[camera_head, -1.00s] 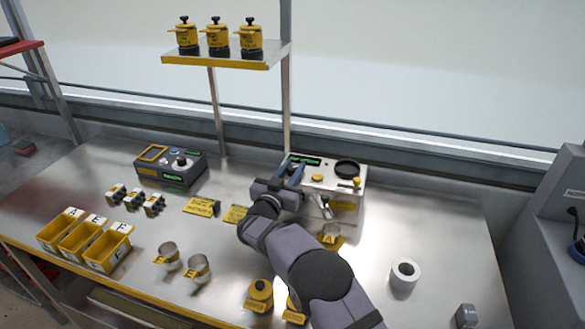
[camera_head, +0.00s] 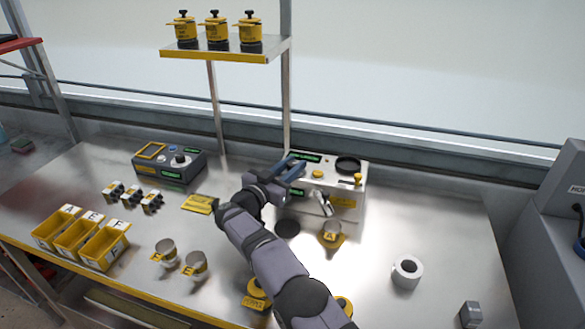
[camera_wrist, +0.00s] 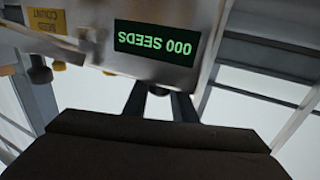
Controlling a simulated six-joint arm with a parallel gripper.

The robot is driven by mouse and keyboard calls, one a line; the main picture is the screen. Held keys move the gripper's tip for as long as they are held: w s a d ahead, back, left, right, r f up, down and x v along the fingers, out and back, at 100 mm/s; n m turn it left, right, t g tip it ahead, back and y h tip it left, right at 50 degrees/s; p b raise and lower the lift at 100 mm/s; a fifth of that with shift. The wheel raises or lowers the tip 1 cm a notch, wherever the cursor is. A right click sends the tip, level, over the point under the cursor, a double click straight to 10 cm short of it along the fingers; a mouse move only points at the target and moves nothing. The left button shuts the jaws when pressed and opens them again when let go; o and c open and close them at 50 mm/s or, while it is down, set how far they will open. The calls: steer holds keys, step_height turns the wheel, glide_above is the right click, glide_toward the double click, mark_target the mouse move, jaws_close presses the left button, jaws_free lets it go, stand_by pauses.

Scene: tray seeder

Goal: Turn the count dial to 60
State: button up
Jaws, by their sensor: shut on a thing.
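The white seeder (camera_head: 350,202) stands at the back right of the bench, with a yellow button, a dark round cup on top and a spout at its front. Its green display reads 000 SEEDS, upside down, in the wrist view (camera_wrist: 155,42). My gripper (camera_head: 296,164) is at the seeder's upper left front, just by the display. In the wrist view its two fingers (camera_wrist: 160,102) are shut on a small dark knob at the panel's edge, which I take as the count dial. The fingers mostly hide it, so its setting cannot be read.
A grey control box (camera_head: 170,165) stands to the left. A metal cup marked A (camera_head: 331,233) and a black disc (camera_head: 287,229) lie in front of the seeder. Yellow bins (camera_head: 104,250) are at the front left, a white roll (camera_head: 407,270) at the right. Yellow jars stand on the shelf above.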

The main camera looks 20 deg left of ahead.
mark_target(289, 168)
stand_by(0.6)
steer(key=o, duration=1)
steer(key=shift+o, duration=0.2)
steer(key=shift+s, duration=0.1)
steer(key=shift+b+v, duration=0.65)
steer(key=shift+v, duration=2.9)
steer(key=shift+a+r, duration=0.1)
steer(key=shift+r, duration=0.05)
